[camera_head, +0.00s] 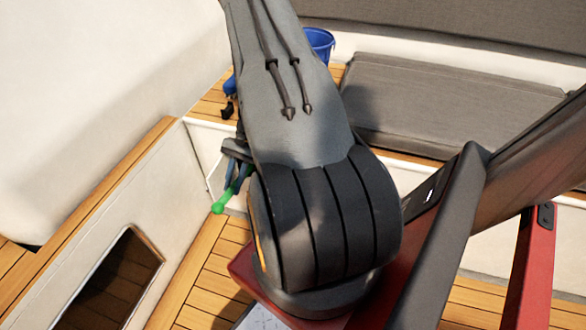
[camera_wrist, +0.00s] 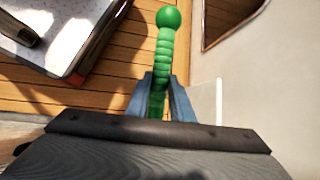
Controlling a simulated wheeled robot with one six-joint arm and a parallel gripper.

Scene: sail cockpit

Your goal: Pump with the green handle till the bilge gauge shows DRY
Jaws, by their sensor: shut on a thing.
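The green pump handle (camera_wrist: 164,60) has a ribbed grip and a round knob at its end. In the wrist view it stands between the two blue fingers of my gripper (camera_wrist: 161,100), which is shut on it below the knob. In the head view the handle's knob end (camera_head: 220,206) shows left of my arm, pointing down and left. My gripper (camera_head: 236,172) is mostly hidden behind my arm there. The bilge gauge cannot be made out in either view.
A blue bucket (camera_head: 320,43) stands on the wooden bench behind my arm. A grey cushion (camera_head: 440,105) lies to the right. A white wall with a dark opening (camera_head: 112,285) is at the lower left. Slatted wooden floor (camera_head: 205,285) shows between.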

